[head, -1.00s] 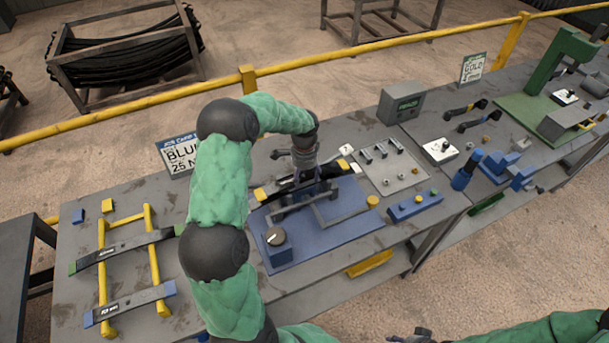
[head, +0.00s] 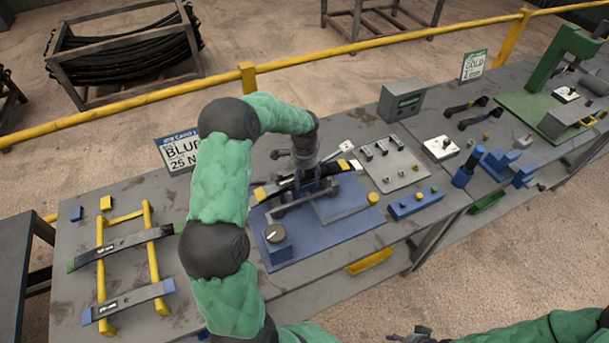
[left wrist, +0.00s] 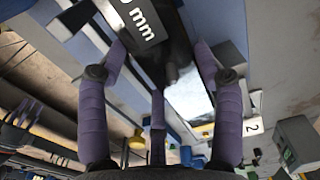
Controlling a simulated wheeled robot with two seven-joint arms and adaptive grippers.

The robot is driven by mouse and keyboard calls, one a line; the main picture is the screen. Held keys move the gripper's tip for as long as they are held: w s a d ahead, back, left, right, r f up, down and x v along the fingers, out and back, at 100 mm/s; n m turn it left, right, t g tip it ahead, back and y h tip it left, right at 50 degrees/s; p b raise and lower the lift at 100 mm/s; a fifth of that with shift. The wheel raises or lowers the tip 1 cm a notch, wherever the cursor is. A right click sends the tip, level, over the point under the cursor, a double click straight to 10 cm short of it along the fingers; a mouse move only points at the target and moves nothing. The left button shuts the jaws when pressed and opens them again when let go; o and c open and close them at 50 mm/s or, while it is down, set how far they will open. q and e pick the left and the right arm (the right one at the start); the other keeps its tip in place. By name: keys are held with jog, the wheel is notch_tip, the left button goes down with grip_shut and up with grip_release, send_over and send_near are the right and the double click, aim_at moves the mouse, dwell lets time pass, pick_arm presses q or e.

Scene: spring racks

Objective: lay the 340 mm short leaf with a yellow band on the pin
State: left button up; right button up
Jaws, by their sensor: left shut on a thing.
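The short leaf (head: 277,189) is dark with yellow end bands and is held over the blue fixture plate (head: 350,230). My left gripper (head: 306,178) is shut on the leaf near its middle. In the left wrist view the dark leaf (left wrist: 150,35) carries a white label ending in "0 mm" and lies between the purple fingers (left wrist: 160,65). Grey fixture bars (head: 292,209) stand just under the leaf; I cannot tell whether they touch. The pin is not clearly seen behind the gripper and leaf. My right gripper (head: 411,335) shows only partly at the bottom edge.
A yellow rack (head: 152,245) on the left holds a green-ended leaf (head: 125,246) and a blue-ended leaf (head: 128,300). A grey tool plate (head: 398,172) and a blue button box (head: 415,204) lie to the right.

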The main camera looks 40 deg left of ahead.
pick_arm(q)
jog(key=shift+r, duration=0.15)
jog(key=o, duration=1.4)
jog(key=shift+c, duration=0.2)
jog(key=shift+o, duration=0.6)
jog(key=shift+f, duration=0.2)
jog(key=shift+r, duration=0.2)
jog(key=shift+r+p, duration=2.2)
jog(key=shift+r, duration=1.25)
